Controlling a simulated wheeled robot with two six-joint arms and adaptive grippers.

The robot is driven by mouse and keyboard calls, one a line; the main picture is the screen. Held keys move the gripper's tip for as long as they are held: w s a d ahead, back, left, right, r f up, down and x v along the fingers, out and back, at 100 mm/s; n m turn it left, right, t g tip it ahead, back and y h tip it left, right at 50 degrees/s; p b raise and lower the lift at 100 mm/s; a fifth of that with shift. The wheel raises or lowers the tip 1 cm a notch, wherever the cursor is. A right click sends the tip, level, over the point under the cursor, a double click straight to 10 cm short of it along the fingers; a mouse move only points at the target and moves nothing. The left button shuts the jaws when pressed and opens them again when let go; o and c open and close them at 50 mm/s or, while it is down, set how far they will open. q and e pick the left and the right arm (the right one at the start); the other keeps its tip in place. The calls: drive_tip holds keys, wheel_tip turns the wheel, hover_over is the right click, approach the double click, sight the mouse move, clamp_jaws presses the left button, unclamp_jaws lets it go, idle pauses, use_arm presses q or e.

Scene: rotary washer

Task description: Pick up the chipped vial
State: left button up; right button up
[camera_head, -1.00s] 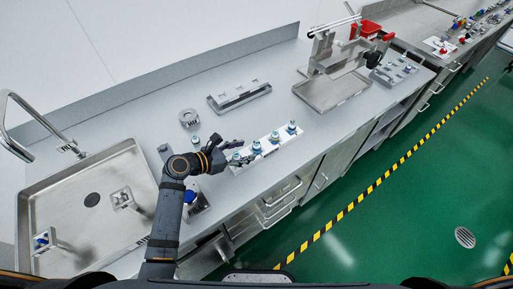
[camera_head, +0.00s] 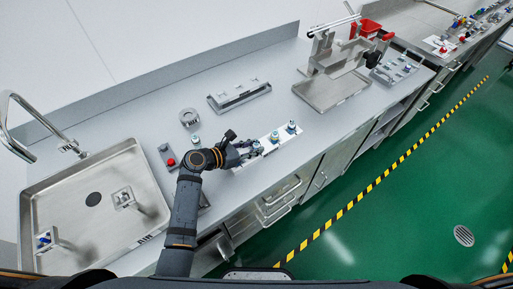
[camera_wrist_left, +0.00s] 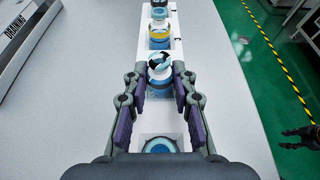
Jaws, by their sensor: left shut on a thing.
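In the left wrist view, a vial (camera_wrist_left: 160,77) with a pale blue top and a dark mark on it stands in the white rack (camera_wrist_left: 177,50). My left gripper (camera_wrist_left: 160,84) is shut on this vial, one finger on each side. I cannot tell whether the dark mark is a chip. Further along the row is a vial with a yellow band (camera_wrist_left: 160,37); nearer the palm is a round blue piece (camera_wrist_left: 160,146). In the head view my left gripper (camera_head: 250,149) is over the near end of the rack (camera_head: 268,147). A dark shape at the wrist view's right edge may be my right gripper (camera_wrist_left: 284,139).
A sink (camera_head: 70,185) with a tap lies left. A grey ring-shaped holder (camera_head: 189,119) and a long metal fixture (camera_head: 240,96) stand behind the rack. A metal tray (camera_head: 330,92) is further right. The counter's front edge runs close beside the rack.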

use_arm(q)
wheel_tip(320, 180, up, 10)
idle(0.5)
idle(0.3)
